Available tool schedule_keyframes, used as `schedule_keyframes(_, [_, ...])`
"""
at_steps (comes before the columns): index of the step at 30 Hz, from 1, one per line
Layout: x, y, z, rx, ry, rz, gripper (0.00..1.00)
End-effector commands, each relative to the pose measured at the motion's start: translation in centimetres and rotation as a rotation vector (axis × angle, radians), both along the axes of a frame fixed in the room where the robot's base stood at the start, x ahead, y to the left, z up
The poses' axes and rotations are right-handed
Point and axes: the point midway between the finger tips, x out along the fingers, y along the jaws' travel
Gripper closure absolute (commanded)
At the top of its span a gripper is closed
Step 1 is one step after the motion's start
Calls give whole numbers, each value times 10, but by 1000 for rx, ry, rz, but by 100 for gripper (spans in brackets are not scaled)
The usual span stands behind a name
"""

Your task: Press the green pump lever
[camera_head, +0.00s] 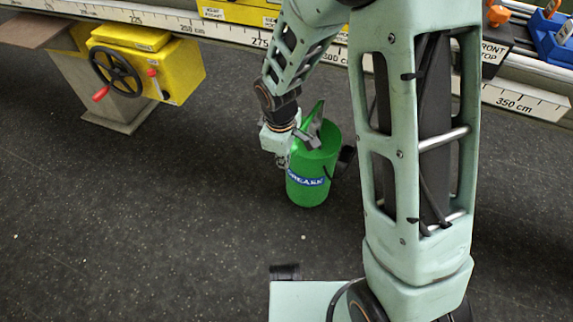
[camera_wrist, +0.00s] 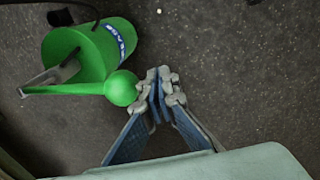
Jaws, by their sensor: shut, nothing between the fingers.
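The green grease pump (camera_head: 310,190) stands upright on the floor and has a blue "GREASE" label. Its green lever (camera_head: 315,110) rises above the lid in the head view. In the wrist view the pump body (camera_wrist: 92,45) is at the upper left. The lever (camera_wrist: 65,89) runs across to a round green knob (camera_wrist: 122,88) there. My gripper (camera_wrist: 158,80) is shut and empty, its tips just right of the knob. I cannot tell whether they touch it.
A yellow box with a black handwheel (camera_head: 117,72) sits on a grey stand at the left. A long rail with a centimetre scale (camera_head: 200,28) crosses the back. The dark floor left of the pump is clear.

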Motion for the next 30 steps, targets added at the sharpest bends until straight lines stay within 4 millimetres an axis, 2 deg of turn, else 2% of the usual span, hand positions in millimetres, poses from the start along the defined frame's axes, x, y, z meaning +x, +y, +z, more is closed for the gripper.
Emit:
schedule_keyframes(1, [-2,1,17,2,-5,-1,100])
schedule_keyframes(3, [-5,3,31,2,-5,-1,100])
schedule_keyframes(9, [-14,5,58,1,-4,-1,100])
schedule_keyframes(15, [-17,6,67,0,-2,-1,100])
schedule_keyframes(30, [-17,6,67,0,-3,-1,100])
